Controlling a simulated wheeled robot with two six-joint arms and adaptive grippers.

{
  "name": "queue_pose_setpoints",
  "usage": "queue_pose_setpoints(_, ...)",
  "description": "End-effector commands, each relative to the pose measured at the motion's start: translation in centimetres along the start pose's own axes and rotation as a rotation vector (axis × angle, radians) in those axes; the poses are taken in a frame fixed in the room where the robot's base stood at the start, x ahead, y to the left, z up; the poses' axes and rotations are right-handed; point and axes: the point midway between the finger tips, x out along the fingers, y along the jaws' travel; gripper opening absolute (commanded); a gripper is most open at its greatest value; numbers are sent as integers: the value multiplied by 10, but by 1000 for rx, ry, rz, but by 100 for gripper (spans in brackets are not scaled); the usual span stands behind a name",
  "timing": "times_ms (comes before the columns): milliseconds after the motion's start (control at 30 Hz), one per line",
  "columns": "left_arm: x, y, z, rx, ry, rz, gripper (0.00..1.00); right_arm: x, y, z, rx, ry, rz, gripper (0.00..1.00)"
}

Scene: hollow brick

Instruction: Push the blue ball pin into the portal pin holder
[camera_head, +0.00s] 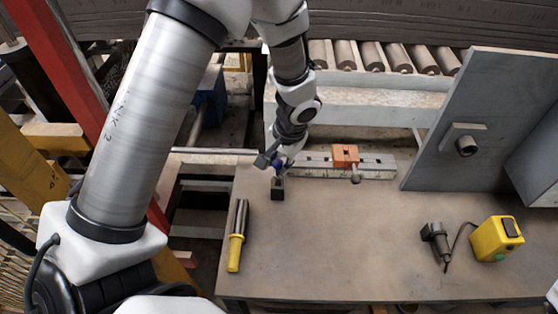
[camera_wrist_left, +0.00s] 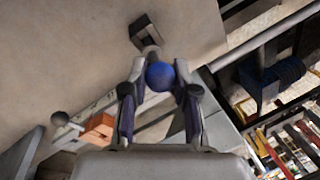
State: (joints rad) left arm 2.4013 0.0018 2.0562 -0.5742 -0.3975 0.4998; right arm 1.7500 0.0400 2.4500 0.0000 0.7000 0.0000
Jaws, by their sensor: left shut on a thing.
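My left gripper (camera_head: 278,168) is shut on the blue ball pin, with the blue ball (camera_wrist_left: 159,75) between its fingertips in the wrist view. A short grey shaft points from the ball towards the dark portal pin holder (camera_wrist_left: 146,34). The holder is a small dark block with an opening and stands on the table, just below the gripper in the head view (camera_head: 278,190). The shaft's tip overlaps the holder's near edge in the wrist view; I cannot tell whether it is inside. My right gripper is out of view.
An orange block (camera_head: 345,155) sits on a grey rail (camera_head: 380,167), with a grey ball-headed pin (camera_head: 355,178) beside it. A yellow-handled tool (camera_head: 236,245) lies at left. A yellow box (camera_head: 496,239) and dark device (camera_head: 436,240) are at right. The middle of the table is clear.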

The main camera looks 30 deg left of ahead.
Motion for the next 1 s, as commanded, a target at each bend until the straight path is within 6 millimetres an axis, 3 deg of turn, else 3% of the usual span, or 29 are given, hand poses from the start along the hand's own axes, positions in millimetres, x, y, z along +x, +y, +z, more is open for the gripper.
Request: queue_pose_setpoints(1000, 19, 4, 0, 0, 0, 0, 0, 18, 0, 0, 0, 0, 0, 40)
